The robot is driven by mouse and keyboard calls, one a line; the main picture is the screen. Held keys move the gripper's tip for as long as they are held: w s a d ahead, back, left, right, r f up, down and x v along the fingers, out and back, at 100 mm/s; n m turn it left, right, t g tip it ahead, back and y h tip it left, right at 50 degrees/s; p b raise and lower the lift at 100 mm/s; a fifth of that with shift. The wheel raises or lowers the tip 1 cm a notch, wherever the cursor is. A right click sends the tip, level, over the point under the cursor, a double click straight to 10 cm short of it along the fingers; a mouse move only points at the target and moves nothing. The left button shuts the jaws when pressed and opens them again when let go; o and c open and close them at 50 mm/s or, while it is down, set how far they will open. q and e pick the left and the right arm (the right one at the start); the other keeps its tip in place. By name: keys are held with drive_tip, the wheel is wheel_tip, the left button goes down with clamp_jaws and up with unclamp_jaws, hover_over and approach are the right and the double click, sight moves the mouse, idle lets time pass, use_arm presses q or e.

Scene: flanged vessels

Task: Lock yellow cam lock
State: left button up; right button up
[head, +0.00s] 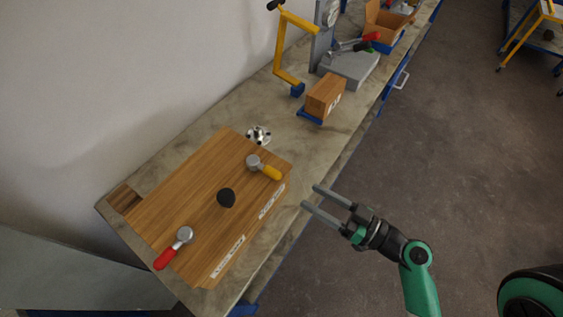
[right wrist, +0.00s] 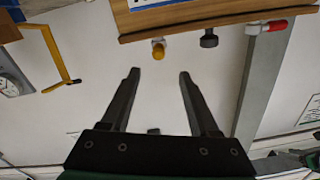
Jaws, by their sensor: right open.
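The yellow cam lock (head: 265,168) sits on a wooden board (head: 190,175), near its upper right edge. It has a grey round head and a yellow handle pointing down and right. In the right wrist view the yellow handle (right wrist: 158,50) shows end-on beyond my fingertips. My right gripper (head: 310,197) is open and empty, right of the board and apart from the yellow handle. Its two fingers (right wrist: 158,78) are spread in the right wrist view. My left gripper is not in view.
A red-handled cam lock (head: 174,249) and a black knob (head: 226,198) are on the same board. A small silver part (head: 258,135) stands behind it. A wooden block (head: 325,96) and a yellow crank (head: 281,50) are farther along the bench. Open floor lies to the right.

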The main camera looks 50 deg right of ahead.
sight(281, 178)
drive_tip(key=w+p, duration=0.3)
drive_tip(key=w, duration=0.8)
drive_tip(key=shift+w+a, duration=0.15)
drive_tip(key=shift+w, duration=0.15)
clamp_jaws()
idle(1.0)
